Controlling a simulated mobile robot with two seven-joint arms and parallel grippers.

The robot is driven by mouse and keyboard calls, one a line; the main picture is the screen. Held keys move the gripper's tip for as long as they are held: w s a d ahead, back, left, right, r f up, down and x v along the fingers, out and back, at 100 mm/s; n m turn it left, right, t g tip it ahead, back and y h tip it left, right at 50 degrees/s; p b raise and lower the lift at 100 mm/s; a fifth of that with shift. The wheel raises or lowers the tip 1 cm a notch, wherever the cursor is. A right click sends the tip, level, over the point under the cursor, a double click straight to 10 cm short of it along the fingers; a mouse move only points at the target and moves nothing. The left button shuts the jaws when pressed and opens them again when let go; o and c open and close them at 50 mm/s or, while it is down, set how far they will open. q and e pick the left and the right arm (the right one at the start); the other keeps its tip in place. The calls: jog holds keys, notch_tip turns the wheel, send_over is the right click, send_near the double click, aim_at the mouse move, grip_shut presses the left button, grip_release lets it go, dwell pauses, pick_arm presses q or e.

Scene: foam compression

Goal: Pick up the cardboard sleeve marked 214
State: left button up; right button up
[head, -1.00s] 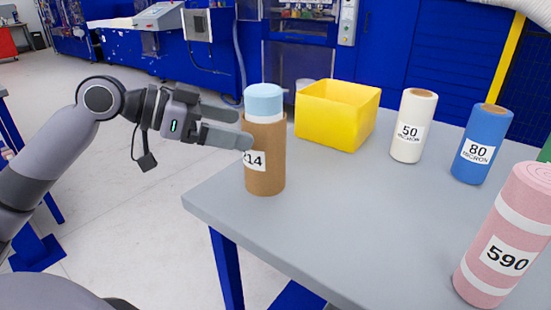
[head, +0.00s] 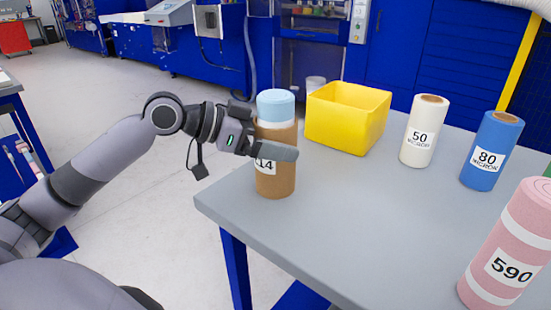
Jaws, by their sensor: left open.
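The cardboard sleeve (head: 275,182) stands upright near the table's left corner, with a light blue and white roll showing out of its top. Its white label is partly covered, so only "14" shows. My left gripper (head: 277,145) is at the sleeve's upper part. One finger lies across the front of the sleeve and the other is mostly hidden behind it. The jaws are open around the sleeve; I cannot tell whether either finger touches it. My right gripper is not in view.
A yellow bin (head: 346,120) stands right behind the sleeve. A white roll marked 50 (head: 418,155), a blue roll marked 80 (head: 490,175) and a pink roll marked 590 (head: 508,240) stand to the right. The grey table's (head: 360,220) middle is clear.

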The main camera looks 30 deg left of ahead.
pick_arm(q)
jog(key=shift+w+d+f, duration=0.1)
jog(key=shift+w+d, duration=0.05)
jog(key=shift+c, duration=0.3)
jog(key=c, duration=1.1)
jog(key=shift+r, duration=0.2)
